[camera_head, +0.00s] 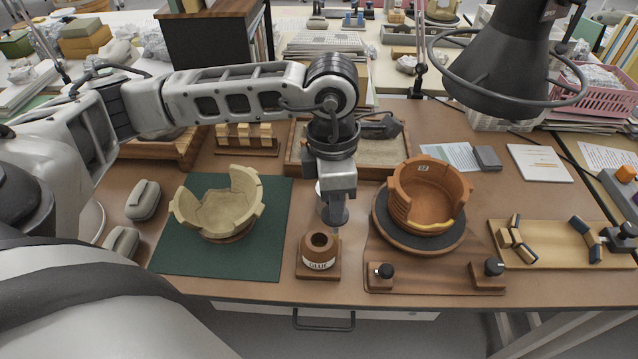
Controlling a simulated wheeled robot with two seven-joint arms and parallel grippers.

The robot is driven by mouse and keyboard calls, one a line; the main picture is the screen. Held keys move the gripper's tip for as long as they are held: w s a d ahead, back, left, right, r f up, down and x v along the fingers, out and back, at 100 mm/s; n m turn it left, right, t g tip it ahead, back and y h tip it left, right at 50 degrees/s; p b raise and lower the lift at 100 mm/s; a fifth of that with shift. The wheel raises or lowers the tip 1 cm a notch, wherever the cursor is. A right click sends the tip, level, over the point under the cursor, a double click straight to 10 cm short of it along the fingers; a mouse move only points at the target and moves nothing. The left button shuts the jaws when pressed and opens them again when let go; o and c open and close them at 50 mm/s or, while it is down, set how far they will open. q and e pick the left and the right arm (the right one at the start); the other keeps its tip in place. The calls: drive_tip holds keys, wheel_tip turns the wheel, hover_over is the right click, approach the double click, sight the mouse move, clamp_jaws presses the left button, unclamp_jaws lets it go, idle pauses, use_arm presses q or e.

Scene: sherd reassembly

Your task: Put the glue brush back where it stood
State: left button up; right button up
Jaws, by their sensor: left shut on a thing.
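The brown glue pot (320,250), with a GLUE label and a dark open mouth, stands on a small wooden base (304,271) at the front middle of the bench. My left gripper (337,213) points down just behind and to the right of the pot's mouth. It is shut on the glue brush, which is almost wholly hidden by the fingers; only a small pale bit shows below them. I cannot tell whether the brush touches the pot or base. My right gripper is not in view.
A pale, broken bowl (218,205) sits on a green mat (270,255) to the left. An orange, partly rebuilt pot (430,190) stands on a dark turntable (380,222) to the right. A lamp (500,55) hangs at upper right.

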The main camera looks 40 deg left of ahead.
use_arm(q)
drive_tip(key=n, duration=0.1)
drive_tip(key=a+n, duration=0.1)
drive_tip(key=n, duration=0.3)
drive_tip(key=shift+s+a+r, duration=0.1)
drive_tip(key=shift+a, duration=0.2)
wheel_tip(320, 180, down, 9)
drive_tip(key=a+n+b, duration=0.1)
drive_tip(key=n+b, duration=0.2)
drive_tip(key=b, duration=0.4)
drive_tip(key=shift+a+n+y+b, duration=0.15)
drive_tip(key=shift+n+y+b, duration=0.25)
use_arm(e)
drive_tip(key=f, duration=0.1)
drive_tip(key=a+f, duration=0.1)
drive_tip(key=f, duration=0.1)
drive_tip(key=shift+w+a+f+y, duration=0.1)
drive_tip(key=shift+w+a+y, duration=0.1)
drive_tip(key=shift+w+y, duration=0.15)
use_arm(q)
drive_tip(key=shift+f, duration=0.2)
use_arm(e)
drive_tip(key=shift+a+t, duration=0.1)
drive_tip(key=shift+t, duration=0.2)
use_arm(q)
drive_tip(key=shift+f+b, duration=0.25)
drive_tip(key=shift+b, duration=0.1)
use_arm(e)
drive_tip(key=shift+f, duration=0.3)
